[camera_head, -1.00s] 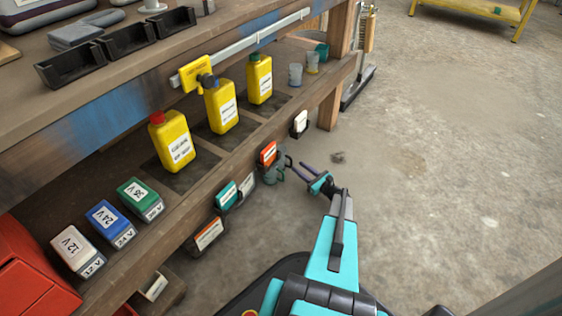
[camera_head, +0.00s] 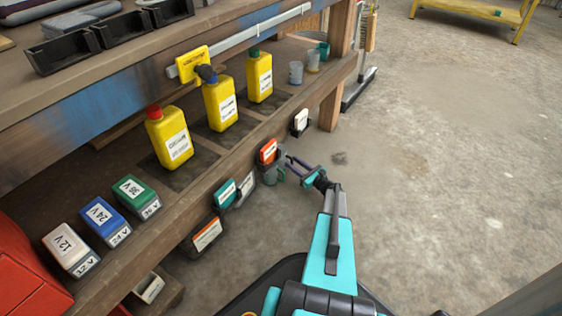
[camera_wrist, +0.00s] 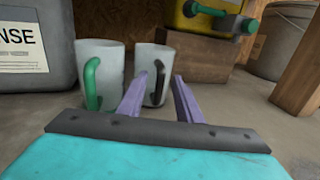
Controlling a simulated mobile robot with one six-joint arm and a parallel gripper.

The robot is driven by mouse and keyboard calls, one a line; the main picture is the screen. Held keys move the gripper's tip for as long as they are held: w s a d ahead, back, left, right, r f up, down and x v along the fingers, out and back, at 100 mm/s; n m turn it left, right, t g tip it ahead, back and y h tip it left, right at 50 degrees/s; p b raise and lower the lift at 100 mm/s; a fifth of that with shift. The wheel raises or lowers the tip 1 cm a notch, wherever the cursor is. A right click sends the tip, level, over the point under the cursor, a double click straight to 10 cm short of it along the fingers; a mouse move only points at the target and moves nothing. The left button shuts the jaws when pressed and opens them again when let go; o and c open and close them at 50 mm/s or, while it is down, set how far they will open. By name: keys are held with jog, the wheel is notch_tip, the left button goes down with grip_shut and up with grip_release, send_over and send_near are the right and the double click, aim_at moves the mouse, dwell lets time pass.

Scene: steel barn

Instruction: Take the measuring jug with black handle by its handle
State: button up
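The measuring jug with black handle (camera_wrist: 148,60) stands upright in the middle of the wrist view, its black handle (camera_wrist: 159,82) facing me. My gripper (camera_wrist: 159,80) is open, its two purple fingers pointing at this jug. The handle appears between the fingers; I see no contact, and the left finger hides part of the jug. A similar pale jug with green handle (camera_wrist: 98,70) stands just to its left. In the head view my gripper (camera_head: 290,165) is low beside the shelf's front edge, and the jugs cannot be clearly made out there.
A grey container with a white label (camera_wrist: 30,45) stands left of the jugs. A wooden block (camera_wrist: 195,57) carrying a yellow object (camera_wrist: 195,18) is behind right, near a wooden post (camera_wrist: 300,80). Yellow bottles (camera_head: 168,137) stand on the shelf above. The floor (camera_head: 450,180) to the right is clear.

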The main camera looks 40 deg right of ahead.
grip_shut()
notch_tip(320, 180, up, 10)
jog(key=p, duration=0.4)
jog(key=shift+p, duration=0.35)
dwell(0.6)
